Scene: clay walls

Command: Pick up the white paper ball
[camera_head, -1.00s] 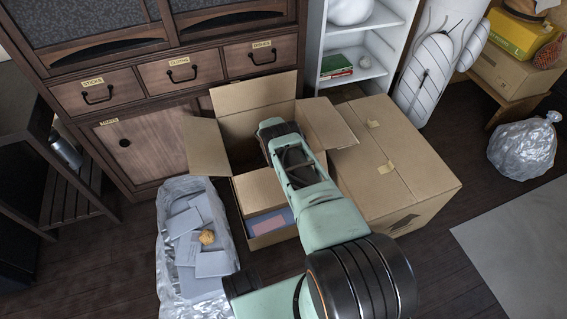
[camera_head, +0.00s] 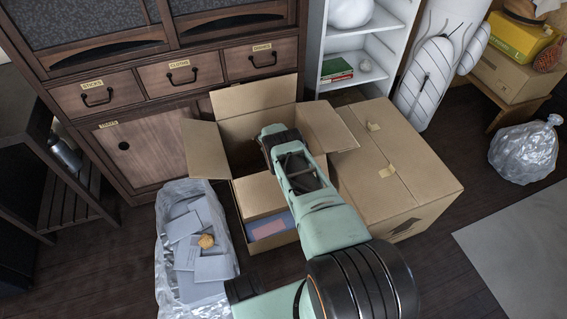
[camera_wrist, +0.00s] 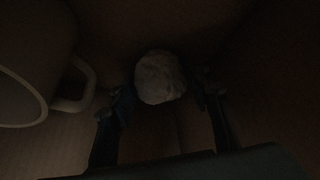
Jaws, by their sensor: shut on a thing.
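The white paper ball (camera_wrist: 160,78) is a pale crumpled lump, dim in the wrist view. It sits between the two dark fingers of my gripper (camera_wrist: 165,95), which is shut on it. In the head view my arm reaches into an open cardboard box (camera_head: 253,101). My gripper and the ball are hidden there behind the arm and the box.
A mug with a handle (camera_wrist: 83,88) stands close left of the ball in the wrist view. Box flaps (camera_head: 328,125) stand around my arm. A closed carton (camera_head: 415,165) is to the right, a plastic bag of grey pieces (camera_head: 165,235) to the left.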

